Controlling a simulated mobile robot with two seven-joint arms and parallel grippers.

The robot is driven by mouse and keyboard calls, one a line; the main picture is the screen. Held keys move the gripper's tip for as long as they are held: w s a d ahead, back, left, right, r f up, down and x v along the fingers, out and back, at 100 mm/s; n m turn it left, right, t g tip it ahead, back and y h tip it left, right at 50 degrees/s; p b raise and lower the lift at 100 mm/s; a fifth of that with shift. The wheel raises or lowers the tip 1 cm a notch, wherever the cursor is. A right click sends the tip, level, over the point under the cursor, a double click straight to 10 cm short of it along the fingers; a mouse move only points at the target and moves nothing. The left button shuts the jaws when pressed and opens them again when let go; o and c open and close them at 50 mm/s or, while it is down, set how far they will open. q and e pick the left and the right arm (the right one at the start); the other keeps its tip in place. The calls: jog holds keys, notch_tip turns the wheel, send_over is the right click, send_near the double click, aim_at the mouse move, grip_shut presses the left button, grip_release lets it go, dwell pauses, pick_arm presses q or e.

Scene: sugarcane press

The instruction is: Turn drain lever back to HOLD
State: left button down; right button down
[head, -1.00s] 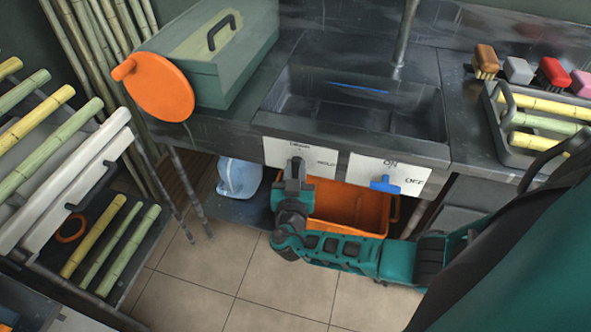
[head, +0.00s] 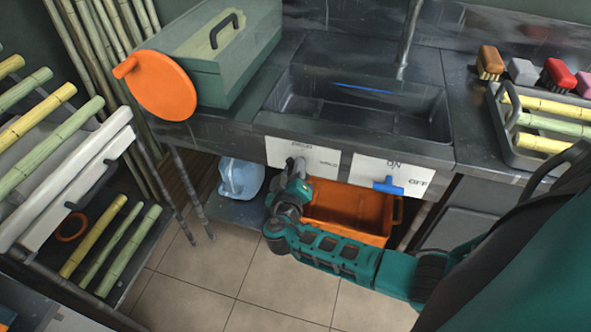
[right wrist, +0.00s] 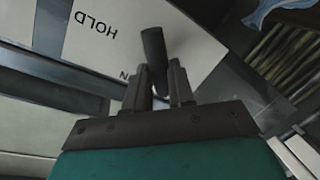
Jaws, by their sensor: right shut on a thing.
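The drain lever, a dark handle, shows in the right wrist view (right wrist: 153,46) between and beyond the fingertips. It sits in front of a white label plate (head: 322,158) on the sink's front; the word HOLD shows upside down on this plate in the right wrist view (right wrist: 105,48). My right gripper (head: 294,168) is shut on the lever at the plate's left part, and its fingers show close up in the right wrist view (right wrist: 160,80). In the head view the gripper hides most of the lever. My left gripper is not in view.
A blue lever (head: 388,186) sits on the ON/OFF plate (head: 412,172) to the right. An orange crate (head: 345,215) and a blue-white jug (head: 240,178) are below the sink (head: 362,105). A green press box with an orange disc (head: 165,86) stands at left. Tiled floor is clear.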

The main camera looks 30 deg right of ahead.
pick_arm(q)
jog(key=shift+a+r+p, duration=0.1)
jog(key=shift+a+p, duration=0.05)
jog(key=shift+p, duration=0.3)
pick_arm(e)
jog(key=shift+w+a+f+n+g+h, duration=0.1)
jog(key=shift+n+g+h, duration=0.2)
jog(key=shift+n, duration=1)
jog(key=shift+w+a+f+n+g+h, duration=0.15)
jog(key=shift+n+g, duration=0.2)
jog(key=shift+n, duration=0.95)
jog(key=shift+f+n+g+h, duration=0.15)
jog(key=shift+n+g, duration=0.2)
jog(key=shift+n, duration=0.95)
jog(key=c, duration=1)
grip_release()
jog(key=shift+o, duration=0.2)
pick_arm(q)
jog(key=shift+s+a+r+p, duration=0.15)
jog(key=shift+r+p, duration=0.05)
jog(key=shift+p, duration=0.1)
pick_arm(e)
jog(key=v, duration=0.7)
jog(key=shift+a, duration=0.2)
jog(key=shift+s, duration=0.2)
